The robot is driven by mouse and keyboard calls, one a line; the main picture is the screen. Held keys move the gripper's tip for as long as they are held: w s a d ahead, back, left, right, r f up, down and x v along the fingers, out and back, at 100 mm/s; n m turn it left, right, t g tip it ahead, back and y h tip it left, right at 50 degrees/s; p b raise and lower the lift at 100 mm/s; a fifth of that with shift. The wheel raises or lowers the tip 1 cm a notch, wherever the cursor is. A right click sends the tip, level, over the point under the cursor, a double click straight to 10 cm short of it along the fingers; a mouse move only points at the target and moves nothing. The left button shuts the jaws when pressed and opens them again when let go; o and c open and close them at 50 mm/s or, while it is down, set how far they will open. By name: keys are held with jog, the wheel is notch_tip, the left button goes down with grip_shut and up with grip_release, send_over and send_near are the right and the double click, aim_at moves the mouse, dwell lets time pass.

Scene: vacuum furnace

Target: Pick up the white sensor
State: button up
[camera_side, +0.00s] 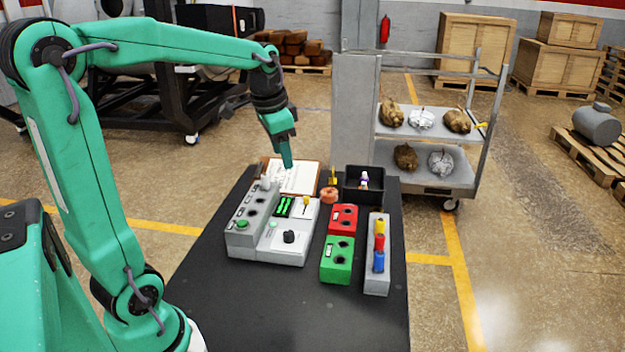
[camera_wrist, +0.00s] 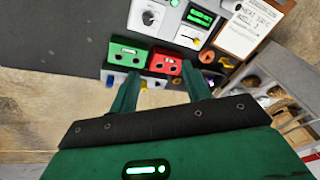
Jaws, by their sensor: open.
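A small white piece with a purple part (camera_side: 364,181) stands in the black bin at the far right of the table in the side view. A pale grey-white plug (camera_side: 265,183) stands at the far end of the grey socket panel (camera_side: 250,212). I cannot tell for sure which is the white sensor. My gripper (camera_side: 287,163) hangs fingers down above the clipboard at the table's far end, left of the black bin. In the wrist view its two fingers (camera_wrist: 160,72) are apart with nothing between them. The white pieces are not clear there.
A red box (camera_side: 343,218), a green box (camera_side: 337,259) and a grey rack (camera_side: 377,281) with coloured plugs stand on the right of the dark table. A grey control box (camera_side: 288,248) is left of them. The black bin (camera_side: 377,193) has raised walls. A shelf cart stands behind.

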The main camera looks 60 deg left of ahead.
jog(key=w+a+f+m+g, duration=0.1)
jog(key=w+a+f, duration=0.3)
jog(key=a, duration=0.6)
jog(key=m+g, duration=0.1)
send_over(265, 174)
jog(key=shift+h, duration=0.4)
jog(key=f, duration=0.5)
jog(key=shift+s+a+f, duration=0.15)
jog(key=shift+a+f, duration=0.05)
jog(key=shift+f, duration=1.35)
jog(key=shift+f, duration=0.1)
jog(key=shift+d+f, duration=0.2)
jog(key=shift+f, duration=2.3)
grip_shut()
